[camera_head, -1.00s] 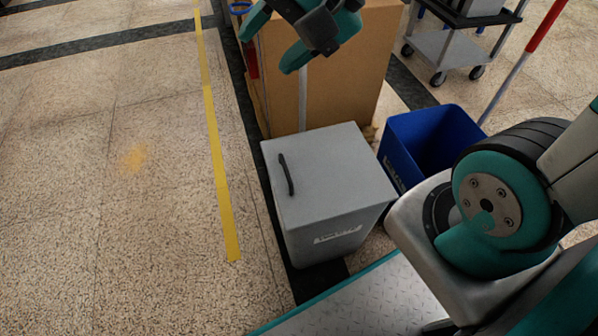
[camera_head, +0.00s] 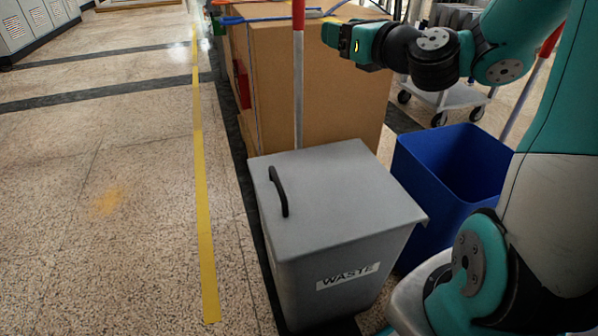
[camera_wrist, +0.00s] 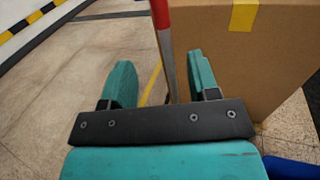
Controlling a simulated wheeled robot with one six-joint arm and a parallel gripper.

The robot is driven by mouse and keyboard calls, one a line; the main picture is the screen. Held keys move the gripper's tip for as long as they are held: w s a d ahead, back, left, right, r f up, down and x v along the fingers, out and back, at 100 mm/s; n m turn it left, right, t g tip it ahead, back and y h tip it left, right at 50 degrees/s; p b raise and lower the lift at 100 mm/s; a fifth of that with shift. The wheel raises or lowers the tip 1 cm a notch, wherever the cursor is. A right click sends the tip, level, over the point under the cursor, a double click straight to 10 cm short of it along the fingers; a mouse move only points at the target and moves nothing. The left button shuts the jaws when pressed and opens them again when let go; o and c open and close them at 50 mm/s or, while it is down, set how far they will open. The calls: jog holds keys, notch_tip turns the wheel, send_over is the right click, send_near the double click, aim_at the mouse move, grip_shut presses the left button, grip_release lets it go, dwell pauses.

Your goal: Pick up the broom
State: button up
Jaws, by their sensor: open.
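A long upright handle (camera_head: 298,90), red above and grey below, stands in front of the cardboard box and behind the waste bin in the head view. It seems to be the broom; its lower end is hidden behind the bin. My gripper (camera_head: 330,36) is open just to the right of the handle's red part and points towards it. In the wrist view the handle (camera_wrist: 167,50) shows between the two spread fingers, nearer the right one. I cannot tell whether it is inside the jaws or just beyond the tips.
The grey lidded waste bin (camera_head: 335,190) stands in front of the box (camera_head: 335,110). A blue bin (camera_head: 440,215) is to its right. Another red-and-grey pole (camera_head: 530,85) and a wheeled cart (camera_head: 455,98) stand behind. Floor left of the yellow line (camera_head: 203,200) is clear.

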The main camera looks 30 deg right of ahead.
aim_at(294, 18)
jog(key=w+p, duration=0.2)
jog(key=w, duration=0.1)
jog(key=w+p, duration=0.3)
jog(key=w+a+p, duration=0.1)
jog(key=w+p, duration=0.2)
jog(key=shift+w+a+r, duration=0.1)
jog(key=shift+w+r, duration=0.05)
jog(key=shift+w, duration=0.25)
jog(key=shift+w+p, duration=0.3)
jog(key=w+p, duration=0.3)
jog(key=w, duration=0.1)
jog(key=shift+a, duration=0.25)
jog(key=shift+w+f+p, duration=0.25)
jog(key=shift+w+p, duration=0.1)
jog(key=shift+w, duration=0.3)
jog(key=c, duration=1)
